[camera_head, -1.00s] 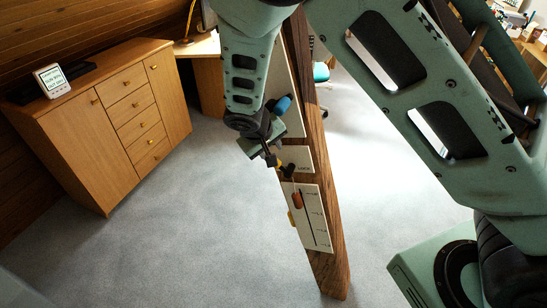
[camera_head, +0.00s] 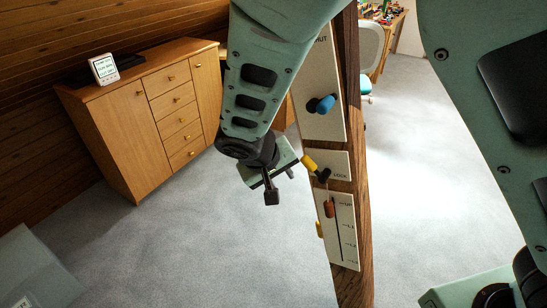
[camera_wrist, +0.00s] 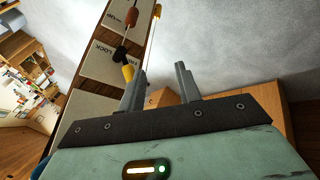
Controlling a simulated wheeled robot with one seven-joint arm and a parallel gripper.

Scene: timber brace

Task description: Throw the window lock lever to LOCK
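The window lock lever has a yellow handle (camera_head: 309,163) and a black hub (camera_head: 324,174) on a white plate (camera_head: 337,161) on the timber brace. The handle points up and left from the hub, away from the word LOCK at lower right. My gripper (camera_head: 281,186) is left of and slightly below the handle in the head view, with nothing between its fingers. In the wrist view my gripper (camera_wrist: 158,84) has its two fingers clearly apart. The yellow handle (camera_wrist: 127,72) shows just beyond the left finger, outside the gap; whether they touch is unclear.
A blue knob (camera_head: 325,103) sits on the panel above. A red-brown slider knob (camera_head: 330,208) sits on the scale panel below, with a yellow piece (camera_head: 319,229) at its left edge. A wooden cabinet (camera_head: 130,135) stands at left. Grey carpet (camera_head: 190,240) is clear.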

